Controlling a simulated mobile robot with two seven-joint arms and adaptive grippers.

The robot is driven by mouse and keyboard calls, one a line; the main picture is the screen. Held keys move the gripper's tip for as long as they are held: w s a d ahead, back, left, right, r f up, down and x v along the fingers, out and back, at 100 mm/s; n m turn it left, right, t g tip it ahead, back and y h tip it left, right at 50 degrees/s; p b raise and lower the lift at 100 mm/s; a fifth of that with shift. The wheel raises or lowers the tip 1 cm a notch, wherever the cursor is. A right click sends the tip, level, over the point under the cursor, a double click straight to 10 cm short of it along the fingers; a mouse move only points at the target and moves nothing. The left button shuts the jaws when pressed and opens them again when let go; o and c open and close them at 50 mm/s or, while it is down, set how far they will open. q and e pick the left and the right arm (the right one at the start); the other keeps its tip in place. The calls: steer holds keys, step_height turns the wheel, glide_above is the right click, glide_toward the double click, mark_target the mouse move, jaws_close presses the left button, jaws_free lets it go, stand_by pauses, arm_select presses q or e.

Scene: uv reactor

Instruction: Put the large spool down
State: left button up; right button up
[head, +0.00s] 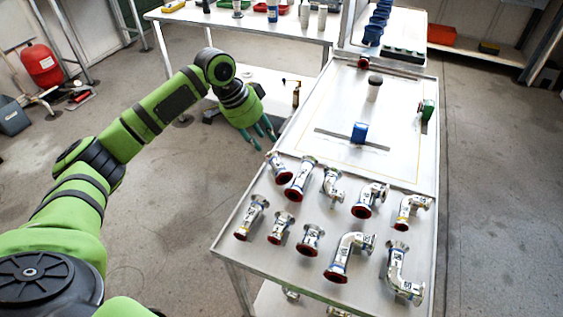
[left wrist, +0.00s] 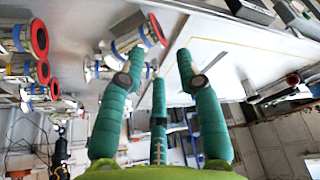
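Several silvery pipe pieces with red end rings stand or lie on the near half of the metal table (head: 228,238). Among the straight spools, a longer one (head: 300,178) is in the back row; I cannot tell for certain that it is the large spool. A smaller straight spool (head: 279,166) is at the row's left end. My left gripper (head: 261,134) is by the table's left edge, just behind that spool. In the left wrist view its three teal fingers (left wrist: 158,85) are spread with nothing held between them; spools (left wrist: 138,38) show beyond them. My right gripper is not in view.
On the table's far half are a blue block (head: 359,132), a dark-topped cylinder (head: 374,88) and a green part (head: 427,110), with bare surface around them. A second table (head: 250,22) with bottles and trays stands behind. Floor is clear on the right.

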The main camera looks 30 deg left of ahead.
mark_target(273, 151)
arm_select(q)
steer(key=shift+p+x, duration=0.35)
steer(key=shift+x, duration=1.85)
steer(key=shift+w+d+f, duration=0.15)
jaws_close()
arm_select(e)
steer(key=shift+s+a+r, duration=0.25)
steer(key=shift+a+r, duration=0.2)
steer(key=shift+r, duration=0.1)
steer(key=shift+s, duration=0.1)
